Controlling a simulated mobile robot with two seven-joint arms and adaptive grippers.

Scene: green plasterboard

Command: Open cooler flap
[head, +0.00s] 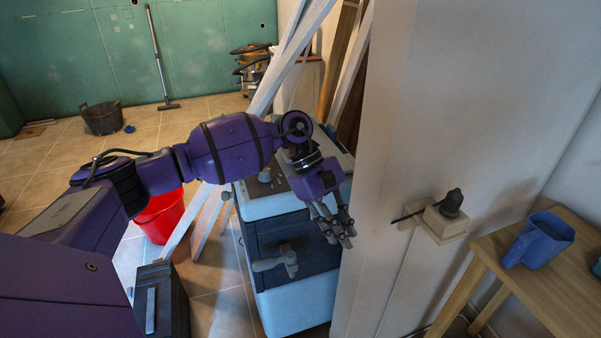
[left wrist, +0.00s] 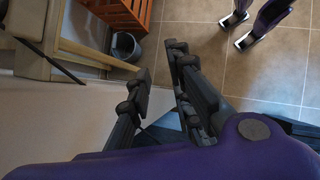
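The cooler (head: 297,306) is a light blue box with a grey top, standing on the tiled floor beside the wall edge. A dark flap (head: 303,237) on its front carries a grey T-shaped handle (head: 275,261). The flap looks closed. My left gripper (head: 338,232) is in front of the flap's upper right part, right of the handle and apart from it. Its dark fingers cover part of the flap. In the left wrist view the left gripper (left wrist: 160,62) is open, with a gap and nothing between its fingers. My right gripper is not in view.
A thick wall end (head: 385,150) stands close right of the cooler. Pale boards (head: 290,55) lean behind it. A red bucket (head: 160,217) and a dark case (head: 160,305) stand left. A wooden table (head: 540,290) with a blue jug (head: 540,240) is at right.

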